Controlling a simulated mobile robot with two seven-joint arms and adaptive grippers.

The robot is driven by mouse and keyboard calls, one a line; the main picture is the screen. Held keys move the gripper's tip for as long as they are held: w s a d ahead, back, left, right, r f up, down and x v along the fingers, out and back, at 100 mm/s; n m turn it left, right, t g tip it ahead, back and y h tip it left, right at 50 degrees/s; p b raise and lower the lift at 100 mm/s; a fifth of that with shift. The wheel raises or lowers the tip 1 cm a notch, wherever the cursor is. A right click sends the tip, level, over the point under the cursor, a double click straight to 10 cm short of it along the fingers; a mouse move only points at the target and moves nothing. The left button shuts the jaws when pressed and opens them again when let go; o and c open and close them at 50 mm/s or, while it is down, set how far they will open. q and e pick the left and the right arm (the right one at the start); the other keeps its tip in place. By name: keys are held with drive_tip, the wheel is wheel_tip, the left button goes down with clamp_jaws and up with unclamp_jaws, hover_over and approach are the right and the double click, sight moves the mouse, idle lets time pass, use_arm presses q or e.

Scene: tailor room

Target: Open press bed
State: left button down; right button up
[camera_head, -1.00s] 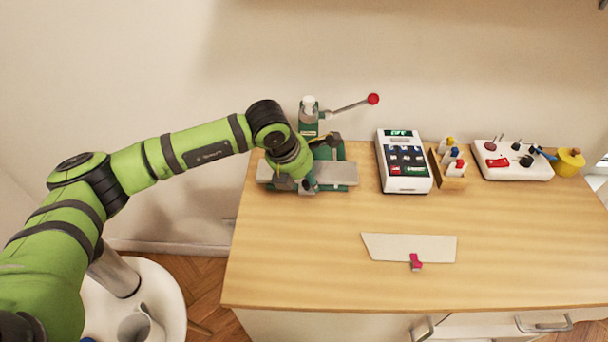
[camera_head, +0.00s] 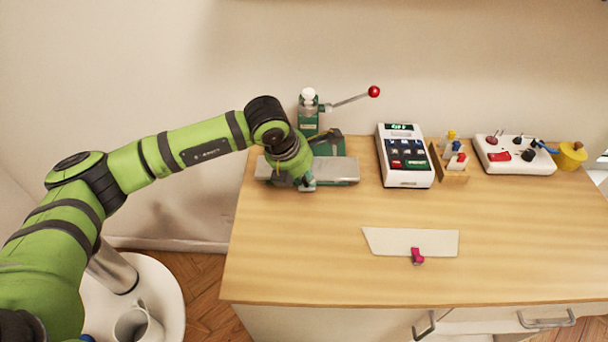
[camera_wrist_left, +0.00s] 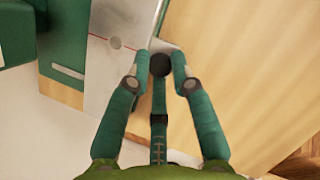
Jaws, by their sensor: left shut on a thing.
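The press is a green machine (camera_head: 308,122) at the table's back left, with a white cap on top and a lever ending in a red knob (camera_head: 374,91). Its flat grey bed (camera_head: 340,169) lies crosswise in front of it. My left gripper (camera_wrist_left: 160,68) is at the bed's front edge, with its fingers shut on a dark round knob (camera_wrist_left: 160,64). In the head view my left gripper (camera_head: 306,184) partly covers the bed and hides the knob. The bed also shows in the left wrist view (camera_wrist_left: 118,65). My right gripper is out of view.
Right of the press stand a white keypad box (camera_head: 405,183), a wooden rack (camera_head: 457,176) with several small bottles, a white control box (camera_head: 541,168) and a yellow pot (camera_head: 571,160). A pale sheet (camera_head: 390,242) with a pink item (camera_head: 417,257) lies towards the front. Much of the table's middle is clear.

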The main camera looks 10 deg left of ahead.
use_arm(q)
drive_tip(key=c, duration=1.1)
unclamp_jaws()
drive_tip(key=shift+r, duration=0.1)
drive_tip(key=v, duration=1.2)
